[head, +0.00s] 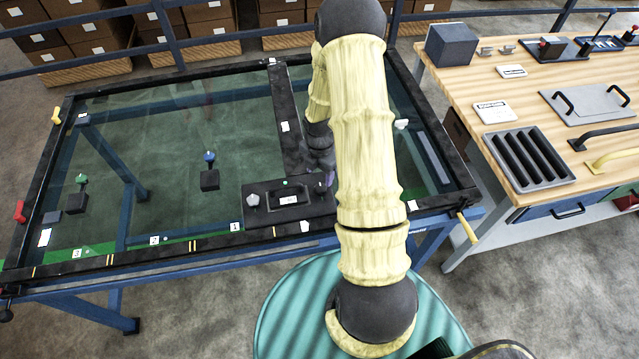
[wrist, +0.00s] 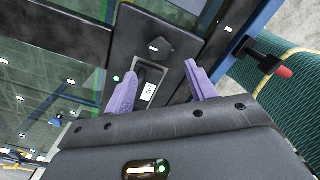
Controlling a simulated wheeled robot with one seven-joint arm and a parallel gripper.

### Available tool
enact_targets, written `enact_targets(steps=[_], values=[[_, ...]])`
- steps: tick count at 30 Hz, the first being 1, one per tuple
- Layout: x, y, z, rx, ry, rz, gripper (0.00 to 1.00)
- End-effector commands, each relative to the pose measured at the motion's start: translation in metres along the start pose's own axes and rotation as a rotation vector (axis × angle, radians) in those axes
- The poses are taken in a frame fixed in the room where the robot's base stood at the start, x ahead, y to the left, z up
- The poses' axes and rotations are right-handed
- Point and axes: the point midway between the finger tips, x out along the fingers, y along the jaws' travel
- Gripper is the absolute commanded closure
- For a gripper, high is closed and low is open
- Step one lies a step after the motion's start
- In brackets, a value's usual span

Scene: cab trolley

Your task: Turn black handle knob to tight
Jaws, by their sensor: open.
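A dark panel (head: 318,207) at the near edge of the glass table holds a pale grey lobed knob (head: 252,200) and a black handle (head: 288,197) in a recess with a white label. In the wrist view the knob (wrist: 160,47) looks dark and sits beyond the recess. The black handle (wrist: 148,75) lies between the purple fingers. Which part is the black handle knob, I cannot tell. My gripper (wrist: 158,72) is open over the panel, its fingers on either side of the recess. Contact cannot be told. In the head view my arm mostly hides the gripper.
A green light (wrist: 117,78) shows beside the recess. A black lever with a red tip (wrist: 283,71) stands at the frame edge. Two posts with blue (head: 209,157) and green (head: 81,179) knobs stand left. A wooden workbench (head: 478,80) with tools is right.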

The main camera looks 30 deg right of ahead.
Motion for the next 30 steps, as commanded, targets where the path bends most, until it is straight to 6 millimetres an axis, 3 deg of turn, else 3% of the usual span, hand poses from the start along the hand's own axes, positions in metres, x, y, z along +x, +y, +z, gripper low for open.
enact_targets(steps=[12, 25, 26, 30], values=[[0.056, -0.001, -0.001, -0.002, 0.001, -0.003, 0.44], [0.068, 0.000, 0.000, -0.001, -0.001, 0.000, 0.44], [0.068, 0.000, 0.000, -0.001, -0.001, 0.000, 0.46], [0.068, 0.000, 0.000, -0.001, -0.001, 0.000, 0.74]])
